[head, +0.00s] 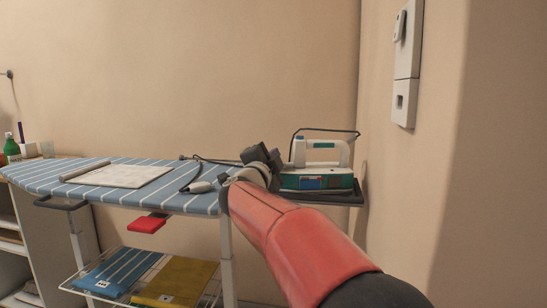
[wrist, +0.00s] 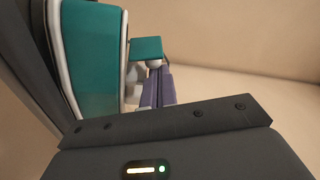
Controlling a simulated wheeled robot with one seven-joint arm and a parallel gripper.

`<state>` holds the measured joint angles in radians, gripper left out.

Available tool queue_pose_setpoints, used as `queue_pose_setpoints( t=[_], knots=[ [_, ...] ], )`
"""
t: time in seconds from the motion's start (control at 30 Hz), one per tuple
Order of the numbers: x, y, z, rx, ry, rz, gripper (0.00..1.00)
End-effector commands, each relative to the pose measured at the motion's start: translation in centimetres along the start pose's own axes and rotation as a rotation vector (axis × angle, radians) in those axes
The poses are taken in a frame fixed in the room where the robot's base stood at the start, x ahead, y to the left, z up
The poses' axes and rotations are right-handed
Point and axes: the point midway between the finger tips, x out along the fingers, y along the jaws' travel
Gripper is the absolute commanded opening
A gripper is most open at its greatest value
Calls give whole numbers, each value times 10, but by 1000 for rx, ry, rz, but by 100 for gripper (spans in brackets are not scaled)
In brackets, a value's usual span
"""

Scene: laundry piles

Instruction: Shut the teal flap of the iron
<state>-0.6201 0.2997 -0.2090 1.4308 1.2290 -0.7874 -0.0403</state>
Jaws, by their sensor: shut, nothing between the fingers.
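The iron (head: 316,168), white and teal with a white handle, stands on a dark rest (head: 345,195) at the right end of the ironing board. In the wrist view, a large teal panel with a pale rim (wrist: 90,55) fills the left. A small teal flap (wrist: 146,47) stands out to its right, apparently open; its hinge is not clear. My gripper (head: 262,155) is at the iron's left side, fingers shut and empty. In the wrist view my fingertips (wrist: 156,70) are just below the flap; I cannot tell whether they touch it. My arm hides part of the board.
A wall with a white box (head: 404,95) is close on the right. Folded laundry (head: 177,280) lies on the lower rack.

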Motion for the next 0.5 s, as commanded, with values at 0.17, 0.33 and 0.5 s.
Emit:
queue_pose_setpoints(
  t=[0.17, 0.33, 0.5],
  knots=[
    [0, -1, 1, -30, 0, -12, 0],
    [-1, -2, 2, -63, -1, -25, 0],
    [-1, -4, 3, -109, -1, -44, 0]
  ],
)
